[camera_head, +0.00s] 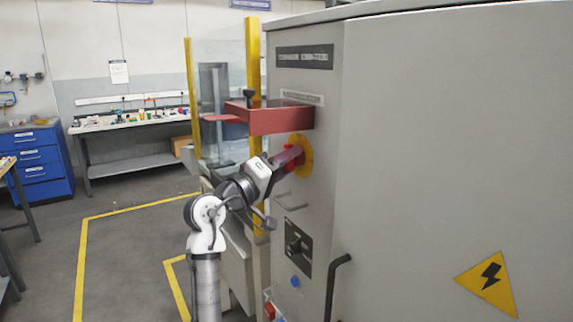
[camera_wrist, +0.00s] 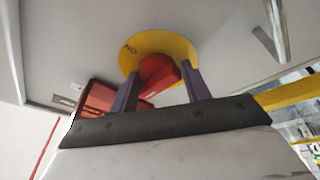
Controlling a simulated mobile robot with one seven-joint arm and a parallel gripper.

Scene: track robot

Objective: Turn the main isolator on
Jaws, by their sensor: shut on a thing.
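The main isolator is a red rotary handle (camera_wrist: 163,78) on a round yellow plate (camera_wrist: 140,52), on the grey cabinet's narrow face. In the head view the yellow plate (camera_head: 305,152) is partly behind my gripper (camera_head: 290,158). In the wrist view my gripper (camera_wrist: 160,76) has one dark finger on each side of the red handle and is shut on it. Lettering shows on the plate's left part, but its wording is too small to read surely. The fingers hide part of the handle.
A red box-like bracket (camera_head: 282,119) juts out just above the isolator. Below are a metal pull handle (camera_head: 291,203), a black switch panel (camera_head: 298,246) and a black door handle (camera_head: 335,285). A yellow-posted clear guard (camera_head: 222,90) stands behind. Open floor lies left.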

